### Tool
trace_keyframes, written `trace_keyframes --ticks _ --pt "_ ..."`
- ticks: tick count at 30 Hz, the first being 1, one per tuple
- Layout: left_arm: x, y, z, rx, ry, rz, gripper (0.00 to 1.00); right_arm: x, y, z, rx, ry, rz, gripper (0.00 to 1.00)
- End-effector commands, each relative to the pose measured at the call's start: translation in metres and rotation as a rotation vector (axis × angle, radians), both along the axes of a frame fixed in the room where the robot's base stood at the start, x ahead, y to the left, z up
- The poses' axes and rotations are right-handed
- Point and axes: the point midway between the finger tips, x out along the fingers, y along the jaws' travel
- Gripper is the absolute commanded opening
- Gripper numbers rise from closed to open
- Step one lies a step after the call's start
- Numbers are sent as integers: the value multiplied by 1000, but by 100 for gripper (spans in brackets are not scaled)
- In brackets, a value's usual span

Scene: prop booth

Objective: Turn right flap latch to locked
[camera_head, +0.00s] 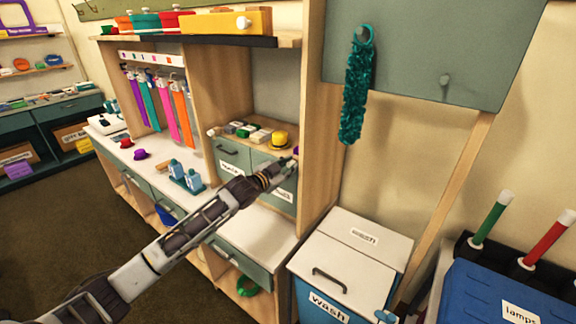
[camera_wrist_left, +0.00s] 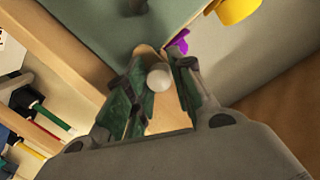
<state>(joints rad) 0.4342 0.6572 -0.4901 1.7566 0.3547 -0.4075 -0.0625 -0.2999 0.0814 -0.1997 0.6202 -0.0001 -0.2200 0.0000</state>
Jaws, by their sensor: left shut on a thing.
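The left flap (camera_head: 232,152) and right flap (camera_head: 262,160) are grey-green panels with white labels, set in the wooden cubby in the head view. My left arm reaches across to the right flap, and its gripper (camera_head: 288,168) covers part of it. In the left wrist view, my left gripper (camera_wrist_left: 160,98) is shut around a pale wooden latch (camera_wrist_left: 168,122) with a round white knob (camera_wrist_left: 158,78). The latch is hidden behind the gripper in the head view, so its exact angle on the flap cannot be told. My right gripper is not in view.
A yellow hat (camera_head: 280,139) and several small boxes stand on the shelf above the flaps. The cubby's wooden side wall (camera_head: 322,140) stands close to the right of my gripper. A white-topped wash bin (camera_head: 340,266) stands lower right. A teal boa (camera_head: 356,90) hangs above it.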

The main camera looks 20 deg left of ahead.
Motion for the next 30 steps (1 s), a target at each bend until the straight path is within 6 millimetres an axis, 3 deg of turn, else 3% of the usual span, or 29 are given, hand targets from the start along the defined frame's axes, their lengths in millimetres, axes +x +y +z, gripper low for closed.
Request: trace_keyframes --ticks 11,12,17,30 --pt "0 0 -2 7 -1 0 0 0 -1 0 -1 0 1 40" --pt "0 0 -2 7 -1 0 25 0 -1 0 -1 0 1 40" --pt "0 0 -1 6 0 0 46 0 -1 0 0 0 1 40" --pt "-2 1 -1 5 -1 1 46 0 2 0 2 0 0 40"
